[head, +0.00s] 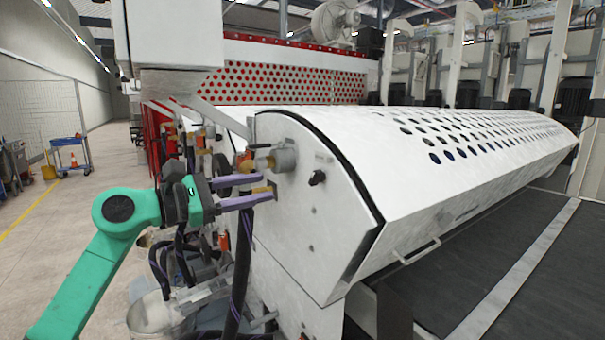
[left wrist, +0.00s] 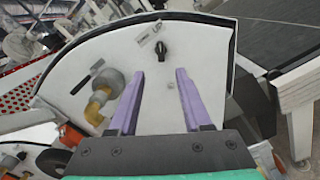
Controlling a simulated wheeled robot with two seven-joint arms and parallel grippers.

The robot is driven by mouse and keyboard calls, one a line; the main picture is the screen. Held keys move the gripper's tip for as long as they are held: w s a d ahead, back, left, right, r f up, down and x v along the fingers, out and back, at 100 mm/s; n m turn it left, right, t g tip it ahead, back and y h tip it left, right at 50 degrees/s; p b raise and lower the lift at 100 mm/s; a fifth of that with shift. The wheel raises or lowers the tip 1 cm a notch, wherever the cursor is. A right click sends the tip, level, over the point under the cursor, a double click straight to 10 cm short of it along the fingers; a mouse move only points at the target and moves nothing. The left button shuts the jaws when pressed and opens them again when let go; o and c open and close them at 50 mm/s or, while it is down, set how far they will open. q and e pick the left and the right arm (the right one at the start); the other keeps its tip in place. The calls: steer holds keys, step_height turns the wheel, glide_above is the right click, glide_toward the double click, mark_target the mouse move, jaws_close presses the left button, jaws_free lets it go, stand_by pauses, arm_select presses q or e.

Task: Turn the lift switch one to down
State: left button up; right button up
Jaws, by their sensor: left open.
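The lift switch is a small black knob (head: 317,178) on the white side panel (head: 310,225) of the roller coater. In the left wrist view the knob (left wrist: 161,50) sits beyond the fingertips, roughly between them, below a small label (left wrist: 150,33). My left gripper (head: 270,185) has purple fingers, is open and empty, and is to the left of the knob, apart from it. The fingers also show in the left wrist view (left wrist: 161,80), pointing toward the panel. My right gripper is not in view.
A grey and brass fitting (head: 272,158) juts from the panel close to my left fingers. Dark hoses (head: 240,270) hang below them. A perforated white cover (head: 450,150) and a dark conveyor belt (head: 450,285) lie to the right. Open floor (head: 45,235) is at left.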

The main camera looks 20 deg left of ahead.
arm_select(q)
steer(key=p, duration=0.3)
glide_toward(312, 179)
steer(key=w+d+r, duration=0.1)
steer(key=w, duration=0.1)
steer(key=p+x, duration=0.2)
steer(key=x, duration=0.4)
steer(key=shift+s+d+f, duration=0.1)
steer(key=shift+d+f, duration=0.05)
steer(key=shift+f, duration=0.05)
steer(key=shift+d+f, duration=0.15)
steer(key=shift+f, duration=0.1)
jaws_close()
